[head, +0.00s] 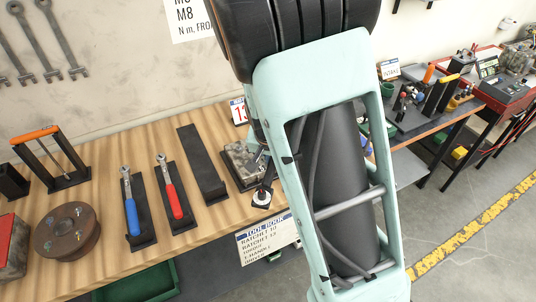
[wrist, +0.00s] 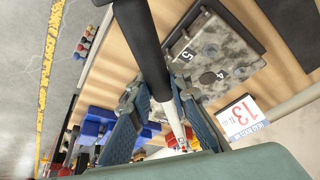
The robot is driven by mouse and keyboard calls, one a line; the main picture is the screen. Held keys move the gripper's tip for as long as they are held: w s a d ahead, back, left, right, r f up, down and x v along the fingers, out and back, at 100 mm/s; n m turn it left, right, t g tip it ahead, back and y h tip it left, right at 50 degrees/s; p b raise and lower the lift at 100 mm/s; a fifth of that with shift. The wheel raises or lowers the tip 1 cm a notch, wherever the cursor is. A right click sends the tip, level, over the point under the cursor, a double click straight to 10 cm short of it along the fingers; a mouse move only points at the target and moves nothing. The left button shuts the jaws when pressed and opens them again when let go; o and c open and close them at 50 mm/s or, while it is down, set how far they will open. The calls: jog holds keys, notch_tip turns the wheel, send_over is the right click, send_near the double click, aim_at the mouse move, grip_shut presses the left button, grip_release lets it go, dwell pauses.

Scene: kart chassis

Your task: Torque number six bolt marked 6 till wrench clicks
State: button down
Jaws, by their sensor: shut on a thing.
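My gripper (wrist: 162,112) is shut on a wrench (wrist: 143,45) in the wrist view. The wrench has a thick black handle and a thinner silver part with some red between my fingers. Its far end is hidden by my gripper. A mottled grey metal block (wrist: 215,50) lies beside the handle, with the marks 5 and 4 readable. The mark 6 and its bolt cannot be made out. In the head view the block (head: 241,160) sits on the wooden bench, partly behind my arm, which hides most of my gripper.
A blue-handled ratchet (head: 132,208) and a red-handled ratchet (head: 170,190) lie in black holders to the left, beside an empty black holder (head: 203,165). A round brown flange (head: 66,232) stands further left. A card reading 13 (wrist: 240,120) stands near the block.

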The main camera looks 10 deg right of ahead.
jog(key=w+d+n+y+b, duration=0.1)
jog(key=d+n+y+b, duration=0.1)
jog(key=d+n+b, duration=0.4)
jog(key=w+d+n+y+b, duration=0.2)
jog(key=d+n+b, duration=0.4)
jog(key=d, duration=1.1)
jog(key=shift+d+r+b, duration=0.15)
jog(key=shift+d+b, duration=0.05)
jog(key=shift+b, duration=0.75)
jog(key=shift+s+b, duration=0.15)
jog(key=shift+b, duration=0.45)
jog(key=shift+f+b, duration=0.8)
jog(key=shift+f, duration=0.25)
dwell(0.3)
